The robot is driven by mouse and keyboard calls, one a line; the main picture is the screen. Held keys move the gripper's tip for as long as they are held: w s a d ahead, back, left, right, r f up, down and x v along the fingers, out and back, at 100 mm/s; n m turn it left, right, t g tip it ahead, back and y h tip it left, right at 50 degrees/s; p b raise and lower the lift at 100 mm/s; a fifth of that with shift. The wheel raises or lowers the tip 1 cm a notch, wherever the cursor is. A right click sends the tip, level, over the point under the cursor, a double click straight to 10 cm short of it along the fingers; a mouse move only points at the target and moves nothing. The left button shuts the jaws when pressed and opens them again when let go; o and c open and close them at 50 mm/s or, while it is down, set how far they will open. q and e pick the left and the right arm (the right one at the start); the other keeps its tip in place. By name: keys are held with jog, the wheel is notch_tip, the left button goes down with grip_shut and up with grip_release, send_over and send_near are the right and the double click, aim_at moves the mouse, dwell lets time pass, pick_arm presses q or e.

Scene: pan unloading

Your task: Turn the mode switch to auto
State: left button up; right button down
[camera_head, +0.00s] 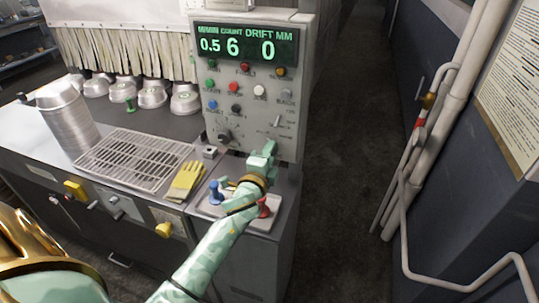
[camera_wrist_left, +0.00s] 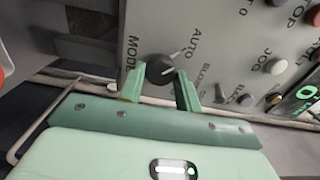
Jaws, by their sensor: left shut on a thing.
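The mode switch is a round dark knob (camera_wrist_left: 160,69) with a pale pointer line on the grey control panel (camera_head: 247,55). In the left wrist view, the lettering MODE stands to its left and AUTO to its upper right. The pointer line slants to the upper right, towards AUTO. My left gripper (camera_head: 264,156) is at the panel's lower right in the head view and hides the knob there. In the left wrist view, the fingers of my left gripper (camera_wrist_left: 160,82) are on both sides of the knob, shut on it. My right gripper is not in view.
Coloured buttons and a toggle lever (camera_head: 277,121) are close above my left gripper. Yellow gloves (camera_head: 187,180), a wire rack (camera_head: 133,158) and stacked pans (camera_head: 67,115) are left. The floor right is clear.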

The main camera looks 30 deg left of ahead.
pick_arm(q)
jog(key=o, duration=1)
jog(key=shift+c, duration=0.2)
jog(key=v, duration=1.6)
jog(key=shift+b, duration=0.45)
jog(key=shift+s+d, duration=0.1)
jog(key=shift+d, duration=0.05)
